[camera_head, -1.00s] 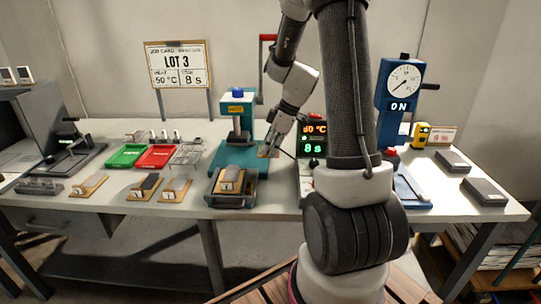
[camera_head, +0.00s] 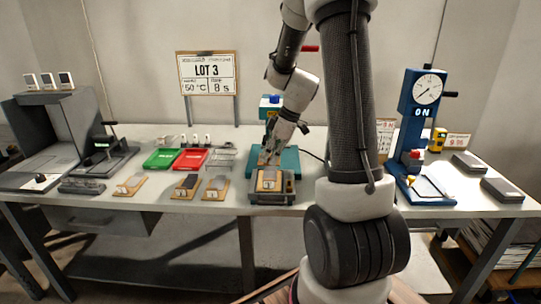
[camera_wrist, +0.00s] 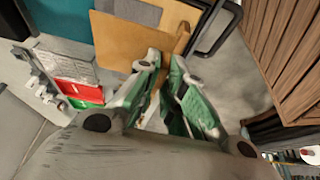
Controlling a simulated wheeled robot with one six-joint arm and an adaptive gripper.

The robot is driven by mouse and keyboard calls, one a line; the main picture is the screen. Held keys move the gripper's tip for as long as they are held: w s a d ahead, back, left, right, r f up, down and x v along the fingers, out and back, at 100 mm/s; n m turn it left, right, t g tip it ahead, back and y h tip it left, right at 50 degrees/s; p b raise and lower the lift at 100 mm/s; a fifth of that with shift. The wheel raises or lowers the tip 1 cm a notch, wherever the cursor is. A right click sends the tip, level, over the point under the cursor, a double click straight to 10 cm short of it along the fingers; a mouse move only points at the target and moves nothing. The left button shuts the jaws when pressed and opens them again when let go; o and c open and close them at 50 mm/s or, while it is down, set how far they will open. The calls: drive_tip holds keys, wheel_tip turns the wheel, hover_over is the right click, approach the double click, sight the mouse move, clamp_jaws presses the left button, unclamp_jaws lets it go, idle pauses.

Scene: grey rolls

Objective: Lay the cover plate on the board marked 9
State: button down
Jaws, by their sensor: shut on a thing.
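My gripper (camera_head: 272,145) is over the teal press base behind the black cradle, its fingers pointing down. In the wrist view its fingertips (camera_wrist: 166,58) are shut on a brown edge or tab of a tan plate (camera_wrist: 118,45), which I take as the cover plate; the plate also shows below the fingers in the head view (camera_head: 267,158). A grey piece (camera_wrist: 132,12) shows at the plate's far edge. A wooden board with a grey roll (camera_head: 268,180) sits in the black cradle (camera_head: 286,196). I cannot read a 9 on any board.
Other boards (camera_head: 130,184) (camera_head: 187,186) (camera_head: 215,187) lie to the left along the front. Green (camera_head: 163,158) and red (camera_head: 191,159) trays are behind them. A teal press (camera_head: 288,158) stands behind the cradle, a blue gauge press (camera_head: 415,130) to the right.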

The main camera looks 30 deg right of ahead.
drive_tip(key=shift+d+f, duration=0.1)
drive_tip(key=shift+f, duration=2.7)
drive_tip(key=shift+f, duration=0.35)
drive_tip(key=shift+f, duration=0.15)
idle(2.9)
drive_tip(key=shift+f, duration=0.4)
drive_tip(key=c, duration=1.5)
unclamp_jaws()
drive_tip(key=shift+o, duration=0.2)
drive_tip(key=shift+s, duration=0.1)
drive_tip(key=shift+f, duration=0.1)
drive_tip(key=shift+s, duration=0.1)
